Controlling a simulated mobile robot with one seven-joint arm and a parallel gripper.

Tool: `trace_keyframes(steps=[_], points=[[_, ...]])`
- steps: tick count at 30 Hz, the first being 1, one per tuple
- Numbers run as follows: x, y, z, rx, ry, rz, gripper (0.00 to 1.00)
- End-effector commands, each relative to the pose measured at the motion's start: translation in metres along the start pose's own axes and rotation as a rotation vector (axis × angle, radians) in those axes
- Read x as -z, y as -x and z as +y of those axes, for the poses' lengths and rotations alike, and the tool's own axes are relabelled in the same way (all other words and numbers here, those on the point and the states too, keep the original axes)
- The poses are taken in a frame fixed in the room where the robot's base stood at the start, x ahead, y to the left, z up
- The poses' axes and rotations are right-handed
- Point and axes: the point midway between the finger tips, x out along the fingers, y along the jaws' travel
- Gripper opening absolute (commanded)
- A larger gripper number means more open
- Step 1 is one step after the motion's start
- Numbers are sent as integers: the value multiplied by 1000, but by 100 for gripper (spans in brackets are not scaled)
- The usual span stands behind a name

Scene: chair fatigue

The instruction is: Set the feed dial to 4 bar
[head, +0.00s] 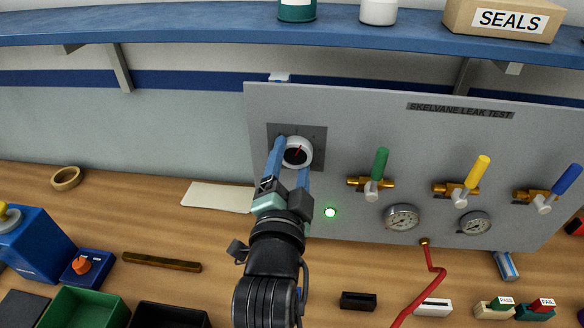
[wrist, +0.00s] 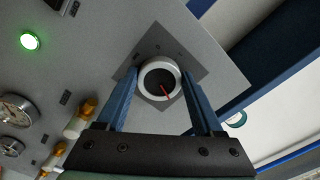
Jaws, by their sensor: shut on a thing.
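The feed dial (head: 297,151) is a round knob with a white rim, dark face and red pointer, on a dark square plate at the left of the grey leak test panel (head: 350,120). In the head view the pointer leans up and slightly right. In the wrist view the dial (wrist: 161,82) sits between the two blue fingers. My gripper (head: 292,150) is shut on the dial, one finger on each side of its rim. The scale marks on the plate are too small to read.
Green (head: 379,165), yellow (head: 478,172) and blue (head: 567,179) valve levers stick out to the right of the dial. Two gauges (head: 402,218) sit below them. A green light (head: 330,212) glows. A blue shelf (head: 200,22) runs above. A red hose (head: 436,283) hangs from the panel.

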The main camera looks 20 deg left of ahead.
Motion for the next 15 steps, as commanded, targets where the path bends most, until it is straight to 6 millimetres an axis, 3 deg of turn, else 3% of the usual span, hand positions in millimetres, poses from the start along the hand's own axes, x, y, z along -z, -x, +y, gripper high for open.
trace_keyframes(steps=[15], points=[[0,0,-1,0,-360,0,13]])
